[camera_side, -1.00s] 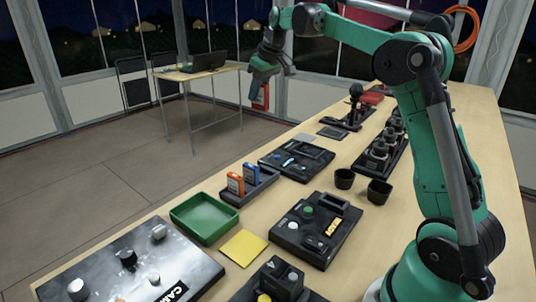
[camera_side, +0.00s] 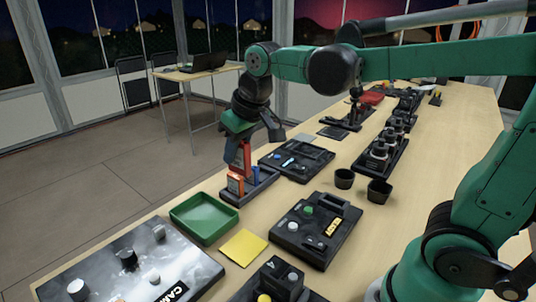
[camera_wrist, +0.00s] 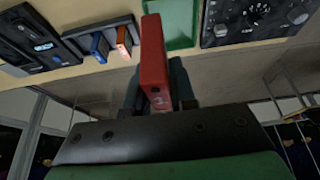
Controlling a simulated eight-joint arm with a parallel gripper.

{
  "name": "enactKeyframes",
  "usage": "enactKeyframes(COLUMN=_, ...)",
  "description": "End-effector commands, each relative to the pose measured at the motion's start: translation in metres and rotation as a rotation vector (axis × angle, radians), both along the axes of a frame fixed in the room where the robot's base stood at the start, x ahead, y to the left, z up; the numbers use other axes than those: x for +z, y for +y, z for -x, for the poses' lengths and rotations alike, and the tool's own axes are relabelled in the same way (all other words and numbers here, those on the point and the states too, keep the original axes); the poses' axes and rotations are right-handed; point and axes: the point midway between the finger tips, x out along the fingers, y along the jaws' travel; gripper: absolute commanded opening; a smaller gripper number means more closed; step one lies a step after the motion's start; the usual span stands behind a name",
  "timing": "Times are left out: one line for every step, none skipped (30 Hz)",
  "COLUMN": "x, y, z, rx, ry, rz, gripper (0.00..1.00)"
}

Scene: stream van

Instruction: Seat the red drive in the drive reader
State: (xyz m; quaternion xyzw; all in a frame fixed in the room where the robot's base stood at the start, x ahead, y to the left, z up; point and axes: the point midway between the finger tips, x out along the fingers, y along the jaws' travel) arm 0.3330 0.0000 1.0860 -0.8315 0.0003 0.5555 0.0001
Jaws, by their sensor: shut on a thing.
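The red drive (camera_side: 243,157) is in my gripper (camera_side: 240,142) and hangs upright just above or behind the black rack (camera_side: 263,186). It also fills the middle of the wrist view (camera_wrist: 153,50), with the shut fingers at its lower part. The rack holds an orange drive (camera_side: 235,184) and a blue drive (camera_side: 254,175); in the wrist view the orange drive (camera_wrist: 123,40) and blue drive (camera_wrist: 99,47) are left of the red drive. I cannot tell for sure which black unit is the drive reader, or whether the red drive touches the rack.
A green tray (camera_side: 204,218) stands in front of the rack. A black unit with a green button (camera_side: 318,228) and another with a small screen (camera_side: 297,160) lie on the table nearby. A yellow pad (camera_side: 243,245) lies flat.

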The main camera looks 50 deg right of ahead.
Motion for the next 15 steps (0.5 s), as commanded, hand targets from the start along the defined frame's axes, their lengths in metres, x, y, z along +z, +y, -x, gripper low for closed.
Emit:
enactKeyframes(x=0.0, y=0.0, z=0.0, rx=0.0, ry=0.0, rz=0.0, gripper=0.0)
enactKeyframes(x=0.0, y=0.0, z=0.0, rx=0.0, ry=0.0, rz=0.0, gripper=0.0)
enactKeyframes(x=0.0, y=0.0, z=0.0, rx=0.0, ry=0.0, rz=0.0, gripper=0.0)
enactKeyframes(x=0.0, y=0.0, z=0.0, rx=0.0, ry=0.0, rz=0.0, gripper=0.0)
enactKeyframes(x=0.0, y=0.0, z=0.0, rx=0.0, ry=0.0, rz=0.0, gripper=0.0)
enactKeyframes(x=0.0, y=0.0, z=0.0, rx=0.0, ry=0.0, rz=0.0, gripper=0.0)
enactKeyframes(x=0.0, y=0.0, z=0.0, rx=0.0, ry=0.0, rz=0.0, gripper=0.0)
enactKeyframes(x=0.0, y=0.0, z=0.0, rx=0.0, ry=0.0, rz=0.0, gripper=0.0)
enactKeyframes(x=0.0, y=-0.001, z=-0.001, rx=0.0, ry=0.0, rz=0.0, gripper=0.0)
enactKeyframes(x=0.001, y=-0.001, z=-0.001, rx=0.0, ry=0.0, rz=0.0, gripper=0.0)
enactKeyframes(x=0.001, y=-0.002, z=-0.003, rx=-0.001, ry=0.0, rz=0.0, gripper=0.0)
enactKeyframes(x=0.003, y=-0.005, z=-0.005, rx=-0.001, ry=0.001, rz=0.001, gripper=0.0)
enactKeyframes(x=0.005, y=-0.007, z=-0.009, rx=-0.002, ry=0.002, rz=0.0, gripper=0.0)
enactKeyframes(x=0.007, y=-0.011, z=-0.013, rx=-0.004, ry=0.003, rz=-0.001, gripper=0.0)
enactKeyframes(x=0.011, y=-0.017, z=-0.019, rx=-0.005, ry=0.004, rz=0.0, gripper=0.0)
